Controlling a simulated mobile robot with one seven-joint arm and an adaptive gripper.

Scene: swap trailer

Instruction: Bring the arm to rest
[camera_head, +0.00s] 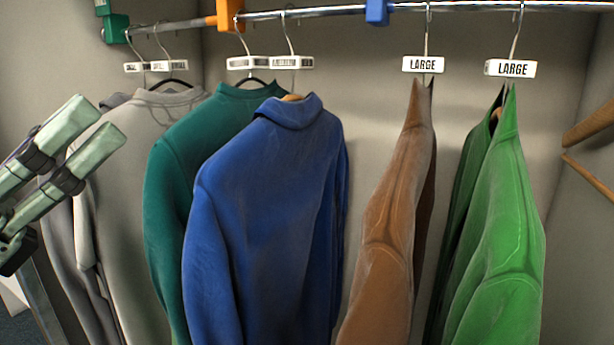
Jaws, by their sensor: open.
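My gripper (102,134) is at the left edge of the head view, pointing up and to the right. Its two pale green fingers are apart, with nothing between them. It is in front of the grey garments (140,210) and covers part of them. The tips appear apart from the cloth, though the exact distance is hard to tell. The rest of my arm is mostly out of view.
A metal rail (335,10) runs along the top with green, orange and blue (377,11) clips. A teal garment (168,190), a blue jacket (265,215), a brown garment (392,220) and a green garment (505,220) hang from it. Wooden bars (590,125) stick out at the right.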

